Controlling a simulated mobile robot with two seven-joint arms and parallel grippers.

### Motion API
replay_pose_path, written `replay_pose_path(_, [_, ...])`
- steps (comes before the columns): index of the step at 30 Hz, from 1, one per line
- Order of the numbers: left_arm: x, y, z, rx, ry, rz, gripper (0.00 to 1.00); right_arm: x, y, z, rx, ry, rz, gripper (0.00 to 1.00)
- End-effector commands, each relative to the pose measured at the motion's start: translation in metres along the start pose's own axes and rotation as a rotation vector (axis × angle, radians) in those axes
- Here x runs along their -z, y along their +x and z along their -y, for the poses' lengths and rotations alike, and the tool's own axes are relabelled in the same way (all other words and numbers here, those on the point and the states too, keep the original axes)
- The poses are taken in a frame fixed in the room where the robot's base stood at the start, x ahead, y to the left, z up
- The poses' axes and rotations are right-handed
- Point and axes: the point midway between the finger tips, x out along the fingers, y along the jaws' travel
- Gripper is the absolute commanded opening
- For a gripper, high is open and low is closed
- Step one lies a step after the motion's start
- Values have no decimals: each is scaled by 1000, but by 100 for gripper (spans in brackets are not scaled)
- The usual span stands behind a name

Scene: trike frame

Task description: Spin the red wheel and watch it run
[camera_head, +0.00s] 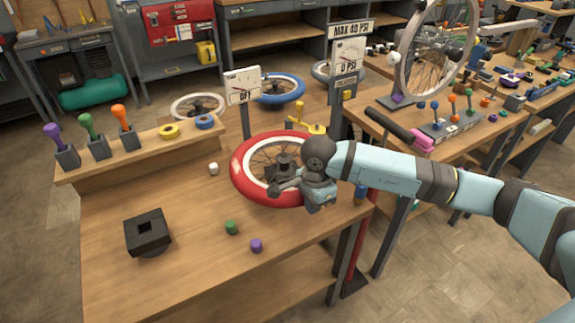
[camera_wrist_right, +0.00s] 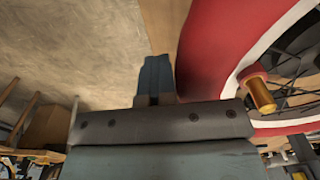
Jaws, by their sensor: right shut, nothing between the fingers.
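The red wheel (camera_head: 243,178), with a white rim and dark spokes, lies on the wooden workbench around a dark hub. In the right wrist view its red tyre (camera_wrist_right: 212,50) fills the upper right, and a brass stem with a red base (camera_wrist_right: 260,92) stands inside the rim. My right gripper (camera_head: 318,205) is at the wheel's right side and partly covers it. In the right wrist view the fingers (camera_wrist_right: 155,75) are shut and empty, just left of the tyre. I cannot tell whether they touch it. My left gripper is not in view.
A black square block (camera_head: 148,232), a green peg (camera_head: 231,227), a purple peg (camera_head: 256,245) and a white one (camera_head: 213,168) stand on the bench. A gauge sign (camera_head: 243,86) and yellow valve stand behind the wheel.

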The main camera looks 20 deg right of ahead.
Motion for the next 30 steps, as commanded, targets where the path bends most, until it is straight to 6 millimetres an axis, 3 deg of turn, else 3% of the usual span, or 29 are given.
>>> replay_pose_path(1, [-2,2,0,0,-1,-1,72,-19,0,2,6,-7,6,0])
replay_pose_path(6, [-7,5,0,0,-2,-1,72,-70,0,3,7,-6,5,0])
replay_pose_path(12, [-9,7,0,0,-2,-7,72,-116,0,4,5,-3,3,0])
replay_pose_path(19, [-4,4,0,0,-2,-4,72,-122,-10,1,4,-1,0,0])
replay_pose_path(30, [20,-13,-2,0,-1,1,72,-122,-71,-16,3,-1,1,0])
